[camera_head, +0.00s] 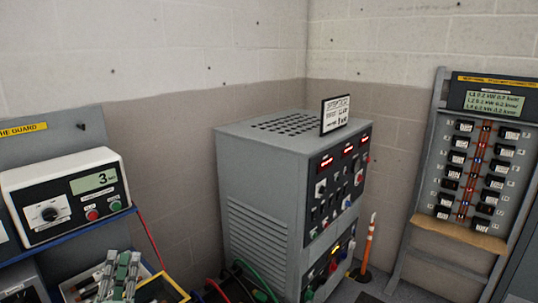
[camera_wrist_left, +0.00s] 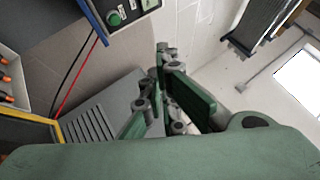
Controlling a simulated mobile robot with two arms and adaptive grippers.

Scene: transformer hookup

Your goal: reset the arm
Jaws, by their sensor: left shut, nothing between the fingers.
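My left gripper (camera_head: 121,272), green and grey, shows at the lower left of the head view, in front of a shelf and a tray. Its fingers are shut with nothing held. In the left wrist view the shut gripper (camera_wrist_left: 166,95) fills the middle, seen from behind its green body. My right gripper is in neither view.
A grey transformer cabinet (camera_head: 262,205) with switches stands in the corner, cables at its foot. A white instrument box (camera_head: 65,195) reading 3 sits on the left shelf. A meter board (camera_head: 478,165) leans at the right. An orange-and-white post (camera_head: 368,243) stands between cabinet and board.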

